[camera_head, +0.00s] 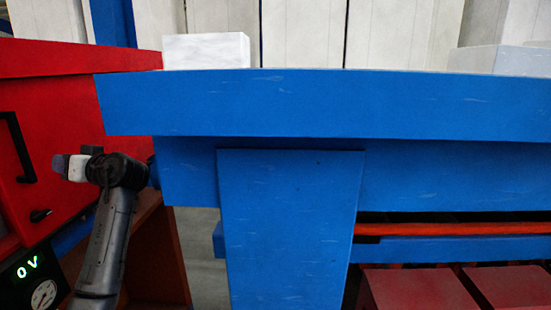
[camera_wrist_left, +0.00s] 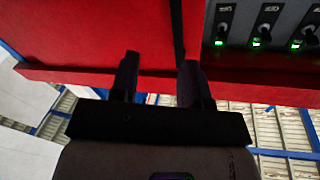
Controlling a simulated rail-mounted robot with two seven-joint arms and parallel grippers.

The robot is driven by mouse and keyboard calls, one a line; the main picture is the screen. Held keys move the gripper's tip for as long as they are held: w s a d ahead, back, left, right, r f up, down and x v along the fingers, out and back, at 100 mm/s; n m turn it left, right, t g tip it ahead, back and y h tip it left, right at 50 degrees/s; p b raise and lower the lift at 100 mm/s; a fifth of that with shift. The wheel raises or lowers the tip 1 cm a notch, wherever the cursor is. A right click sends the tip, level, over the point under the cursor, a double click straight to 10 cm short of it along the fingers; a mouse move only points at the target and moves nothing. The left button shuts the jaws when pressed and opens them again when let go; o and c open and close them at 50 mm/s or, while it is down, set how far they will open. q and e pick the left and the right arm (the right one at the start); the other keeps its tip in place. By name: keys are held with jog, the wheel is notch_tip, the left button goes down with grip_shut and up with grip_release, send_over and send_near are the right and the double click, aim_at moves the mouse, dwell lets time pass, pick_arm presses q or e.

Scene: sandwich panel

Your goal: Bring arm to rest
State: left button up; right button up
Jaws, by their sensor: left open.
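My left arm rises from the lower left of the head view, dark grey and bent. My left gripper (camera_head: 62,165) is at its upper end, beside the front of the red cabinet (camera_head: 70,110). In the left wrist view the two dark fingers of the left gripper (camera_wrist_left: 160,75) stand apart with nothing between them. They point toward the red panel surface (camera_wrist_left: 90,35); whether they touch it I cannot tell. My right gripper is in neither view.
A large blue bench (camera_head: 320,105) fills the middle, with a white block (camera_head: 206,50) on top. The cabinet has a black handle (camera_head: 18,147). A display reading 0 V (camera_head: 27,267) is below. Lit switches (camera_wrist_left: 265,25) show at wrist-view upper right. Red boxes (camera_head: 415,290) stand lower right.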

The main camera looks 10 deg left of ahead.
pick_arm(q)
jog(key=d+r+m+t+h, duration=0.1)
jog(key=d+m+t+h, duration=0.5)
jog(key=d+t, duration=0.55)
jog(key=s+d+f+m+h, duration=0.3)
jog(key=d+f+h, duration=0.1)
jog(key=d+f, duration=0.4)
jog(key=s+d+f+m+h, duration=0.3)
jog(key=s+d+f, duration=0.15)
jog(key=f, duration=0.45)
jog(key=s+d+f+m+h, duration=0.3)
jog(key=d+f+h, duration=0.1)
jog(key=d+f, duration=0.4)
jog(key=s+d+f+g+h, duration=0.15)
jog(key=s+f+g, duration=0.25)
jog(key=s+f, duration=1.05)
jog(key=s+d+f+g, duration=0.2)
jog(key=s+f+g, duration=0.3)
jog(key=s+f, duration=0.95)
notch_tip(320, 180, up, 17)
jog(key=p, duration=1.9)
jog(key=shift+w, duration=0.25)
